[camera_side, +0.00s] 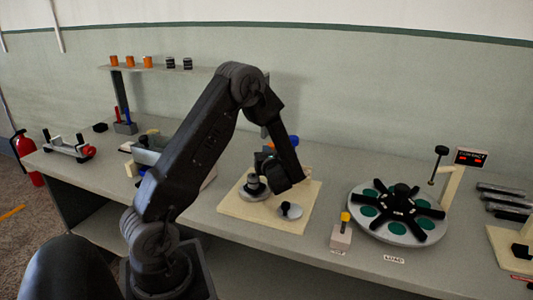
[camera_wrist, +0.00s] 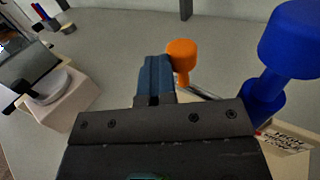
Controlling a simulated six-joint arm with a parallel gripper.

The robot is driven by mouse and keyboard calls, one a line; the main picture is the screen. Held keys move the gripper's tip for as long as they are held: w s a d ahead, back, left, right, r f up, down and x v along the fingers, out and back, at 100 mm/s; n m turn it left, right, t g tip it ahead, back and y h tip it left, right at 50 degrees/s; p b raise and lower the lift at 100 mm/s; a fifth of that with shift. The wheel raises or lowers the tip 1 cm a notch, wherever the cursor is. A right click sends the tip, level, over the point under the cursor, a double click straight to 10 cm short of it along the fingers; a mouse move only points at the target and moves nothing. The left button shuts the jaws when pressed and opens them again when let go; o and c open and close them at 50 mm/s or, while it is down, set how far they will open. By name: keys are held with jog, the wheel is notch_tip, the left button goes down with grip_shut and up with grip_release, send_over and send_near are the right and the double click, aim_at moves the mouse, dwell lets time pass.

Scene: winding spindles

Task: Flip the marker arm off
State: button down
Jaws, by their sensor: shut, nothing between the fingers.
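My gripper (camera_wrist: 154,72) is shut and empty, its fingers together in the wrist view. In the side view my gripper (camera_side: 272,160) hangs above the back of the cream board (camera_side: 235,205). An orange knob (camera_wrist: 182,50) stands just right of the fingertips in the wrist view; I cannot tell if they touch. A large blue knob on a blue stem (camera_wrist: 285,50) stands further right. In the side view my arm mostly hides both, with some blue (camera_side: 293,140) showing behind it. I cannot tell for certain which part is the marker arm.
The board carries a dark spindle (camera_side: 253,184) and a small disc with a black knob (camera_side: 291,210). To its right are a yellow-topped block (camera_side: 341,232) and a round turntable (camera_side: 378,235). A shelf (camera_side: 190,69) with spools stands behind. A printed label (camera_wrist: 290,142) is at the lower right.

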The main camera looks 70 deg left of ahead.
jog(key=s+d, duration=1)
dwell(0.6)
